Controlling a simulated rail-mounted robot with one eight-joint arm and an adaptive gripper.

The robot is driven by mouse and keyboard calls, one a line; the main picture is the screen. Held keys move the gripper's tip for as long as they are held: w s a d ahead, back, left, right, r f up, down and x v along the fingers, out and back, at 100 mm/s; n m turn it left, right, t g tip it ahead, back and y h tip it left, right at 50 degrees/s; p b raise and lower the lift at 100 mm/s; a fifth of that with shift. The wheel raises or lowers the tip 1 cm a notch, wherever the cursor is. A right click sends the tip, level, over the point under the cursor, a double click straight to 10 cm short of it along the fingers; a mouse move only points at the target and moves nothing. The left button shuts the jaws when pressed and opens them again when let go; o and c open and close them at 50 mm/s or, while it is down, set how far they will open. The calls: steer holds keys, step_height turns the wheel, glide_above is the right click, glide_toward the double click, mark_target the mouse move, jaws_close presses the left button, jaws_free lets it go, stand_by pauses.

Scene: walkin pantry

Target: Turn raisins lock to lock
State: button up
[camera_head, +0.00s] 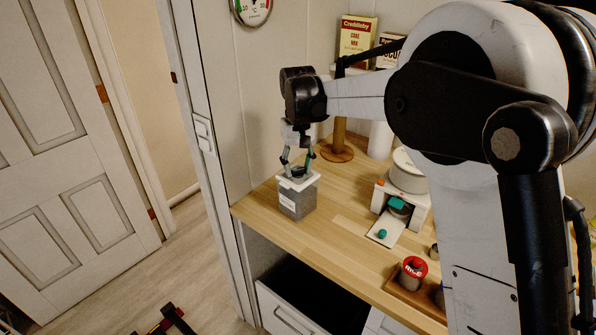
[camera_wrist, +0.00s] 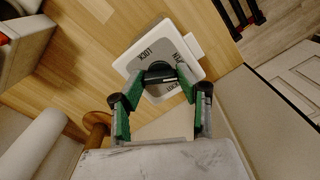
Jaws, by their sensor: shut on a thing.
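A grey box-shaped canister (camera_head: 298,201) with a white lid stands upright near the left end of the wooden counter. Its front label is too small to read, so I cannot confirm that it says raisins. In the wrist view the square white lid (camera_wrist: 133,62) has a grey face with the word LOCK and other partly hidden lettering. A dark knob (camera_wrist: 157,70) is at its middle. My gripper (camera_head: 297,171) reaches down onto the lid from above. In the wrist view my gripper (camera_wrist: 158,82) has its green-padded fingers closed on the knob, covering part of it.
A white dispenser (camera_head: 411,211) with teal parts stands right of the canister. A red-lidded rice container (camera_head: 413,266) is nearer the front. A wooden holder base (camera_head: 336,153) is behind. A wall borders the left. A drawer (camera_head: 285,313) below is open.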

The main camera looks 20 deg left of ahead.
mark_target(298, 169)
steer(key=m+b, duration=0.2)
steer(key=m, duration=0.4)
steer(key=m+b, duration=0.1)
steer(key=m, duration=0.5)
steer(key=shift+b, duration=0.4)
steer(key=shift+m, duration=0.3)
steer(key=o, duration=1.1)
steer(key=shift+o, duration=0.2)
steer(key=shift+r, duration=0.15)
step_height(298, 169, up, 12)
